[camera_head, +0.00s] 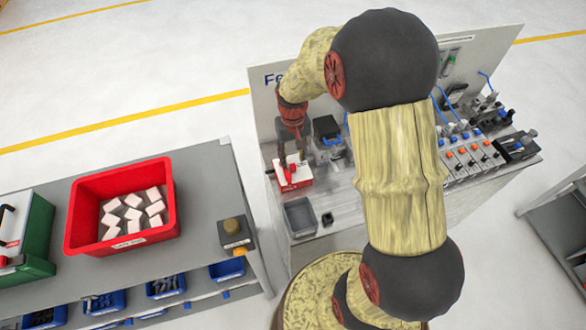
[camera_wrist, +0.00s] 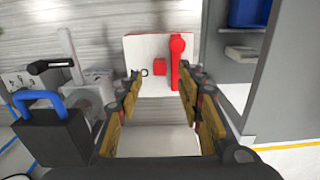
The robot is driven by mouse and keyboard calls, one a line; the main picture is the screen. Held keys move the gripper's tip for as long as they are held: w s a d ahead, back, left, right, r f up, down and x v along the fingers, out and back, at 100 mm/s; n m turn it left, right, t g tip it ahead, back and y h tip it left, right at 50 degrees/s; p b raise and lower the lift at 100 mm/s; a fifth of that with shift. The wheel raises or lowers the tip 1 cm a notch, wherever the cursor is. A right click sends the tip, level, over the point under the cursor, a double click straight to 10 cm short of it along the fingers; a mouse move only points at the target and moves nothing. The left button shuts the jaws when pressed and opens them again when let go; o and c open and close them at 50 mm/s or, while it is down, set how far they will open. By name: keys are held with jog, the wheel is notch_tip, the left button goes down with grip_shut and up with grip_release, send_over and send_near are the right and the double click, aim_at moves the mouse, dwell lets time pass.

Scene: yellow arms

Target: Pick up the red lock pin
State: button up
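In the wrist view a white panel (camera_wrist: 146,52) carries an upright red lever-like piece (camera_wrist: 177,60) with a rounded end and a small red block (camera_wrist: 159,67). A small dark ring or hook sits left of the block. I cannot tell for sure which red piece is the lock pin. My gripper (camera_wrist: 160,77) is open, with one finger on each side of the red block and the lever near the right finger. Nothing is between the fingers that I can see as held. In the head view my gripper (camera_head: 292,152) is over the red and white box (camera_head: 293,176).
A black padlock-like block with a blue shackle (camera_wrist: 48,125) stands at left in the wrist view. On the bench are a grey bin (camera_head: 300,216) and a row of valve modules (camera_head: 470,155). A red crate (camera_head: 82,212) of white blocks sits on the left table.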

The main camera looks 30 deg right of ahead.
aim_at(293, 165)
notch_tip(293, 165, down, 4)
jog(key=shift+r, duration=0.1)
jog(key=c, duration=0.3)
grip_shut()
